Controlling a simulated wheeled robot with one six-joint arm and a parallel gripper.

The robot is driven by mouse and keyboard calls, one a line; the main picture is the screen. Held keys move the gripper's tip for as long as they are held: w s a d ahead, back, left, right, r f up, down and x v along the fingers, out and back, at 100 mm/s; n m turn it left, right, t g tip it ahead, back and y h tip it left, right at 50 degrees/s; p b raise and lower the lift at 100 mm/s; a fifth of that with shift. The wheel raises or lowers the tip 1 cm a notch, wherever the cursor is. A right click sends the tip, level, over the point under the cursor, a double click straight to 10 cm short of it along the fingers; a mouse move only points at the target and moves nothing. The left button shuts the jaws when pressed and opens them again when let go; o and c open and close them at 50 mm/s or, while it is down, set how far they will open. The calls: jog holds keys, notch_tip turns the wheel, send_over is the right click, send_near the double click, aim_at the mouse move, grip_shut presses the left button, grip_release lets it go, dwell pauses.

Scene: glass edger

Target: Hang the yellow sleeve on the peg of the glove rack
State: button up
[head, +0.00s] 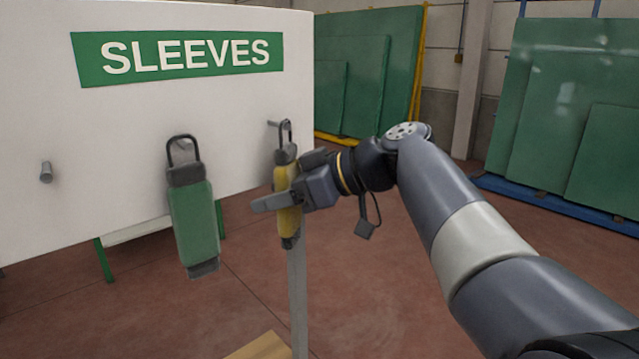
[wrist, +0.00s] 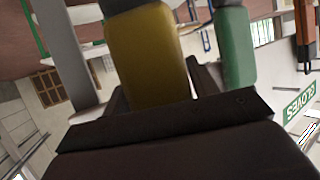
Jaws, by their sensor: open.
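The yellow sleeve (head: 288,220) hangs upright at the right end of the white SLEEVES board, with dark ends and a wire loop on top. Its loop is at a peg (head: 272,124); the peg seems to pass through it, but I cannot be sure. My gripper (head: 283,190) is open around the sleeve's body, one finger crossing in front of it. In the wrist view the yellow sleeve (wrist: 146,55) stands between my fingers (wrist: 160,85). A GLOVES sign (wrist: 300,102) shows at the right edge there; no glove rack peg can be made out.
A green sleeve (head: 194,222) hangs left of the yellow one; it also shows in the wrist view (wrist: 236,48). A bare peg (head: 46,172) is further left. A grey post (head: 298,290) stands below the yellow sleeve. Green glass sheets (head: 545,100) stand behind, right.

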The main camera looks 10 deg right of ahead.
jog(key=shift+o, duration=0.4)
jog(key=b+v, duration=0.1)
jog(key=v, duration=0.9)
jog(key=shift+t, duration=0.3)
jog(key=shift+s+d+r, duration=0.1)
jog(key=shift+s+d, duration=0.1)
jog(key=shift+d, duration=0.05)
jog(key=shift+x, duration=2.75)
jog(key=shift+p, duration=0.35)
